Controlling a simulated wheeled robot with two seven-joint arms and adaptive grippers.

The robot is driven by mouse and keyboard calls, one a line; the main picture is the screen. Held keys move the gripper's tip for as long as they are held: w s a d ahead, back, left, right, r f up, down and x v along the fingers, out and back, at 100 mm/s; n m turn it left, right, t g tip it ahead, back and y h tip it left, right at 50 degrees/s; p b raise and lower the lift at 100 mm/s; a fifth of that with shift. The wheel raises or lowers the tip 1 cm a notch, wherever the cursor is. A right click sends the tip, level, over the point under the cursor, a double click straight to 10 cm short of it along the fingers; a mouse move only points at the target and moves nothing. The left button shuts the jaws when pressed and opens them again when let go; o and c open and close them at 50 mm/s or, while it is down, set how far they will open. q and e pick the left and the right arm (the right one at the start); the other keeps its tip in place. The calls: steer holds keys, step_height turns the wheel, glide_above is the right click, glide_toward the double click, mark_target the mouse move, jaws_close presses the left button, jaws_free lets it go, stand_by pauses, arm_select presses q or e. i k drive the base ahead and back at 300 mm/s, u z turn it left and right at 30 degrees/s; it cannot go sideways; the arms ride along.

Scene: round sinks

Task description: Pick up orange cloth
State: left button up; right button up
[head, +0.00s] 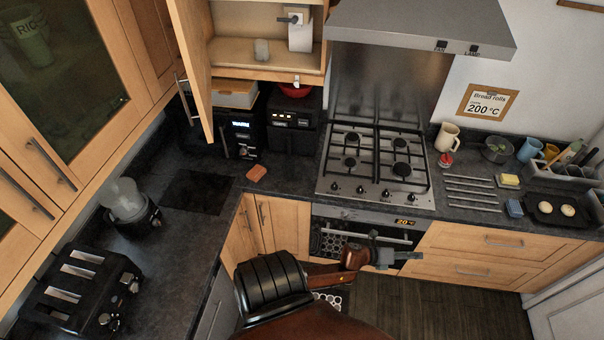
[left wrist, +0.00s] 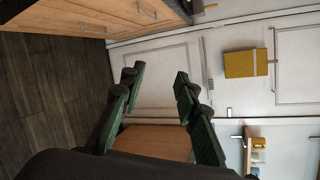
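A small folded orange cloth (head: 257,173) lies flat on the dark counter, left of the hob, in the head view. My left gripper (head: 398,256) is in front of the oven, to the right of the cloth and well away from it. In the left wrist view my left gripper (left wrist: 158,78) has its two green-padded fingers spread apart with nothing between them. The cloth does not show in the left wrist view. My right gripper is in neither view.
The gas hob (head: 377,165) is right of the cloth. Black appliances (head: 238,135) stand behind it, under an open cupboard door (head: 191,60). A dark mat (head: 198,192) lies to its left. A toaster (head: 80,290) and a blender-like appliance (head: 128,203) stand on the left counter.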

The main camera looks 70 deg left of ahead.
mark_target(258, 171)
steer(key=u, duration=0.1)
steer(key=i, duration=1.2)
steer(key=u, duration=1.9)
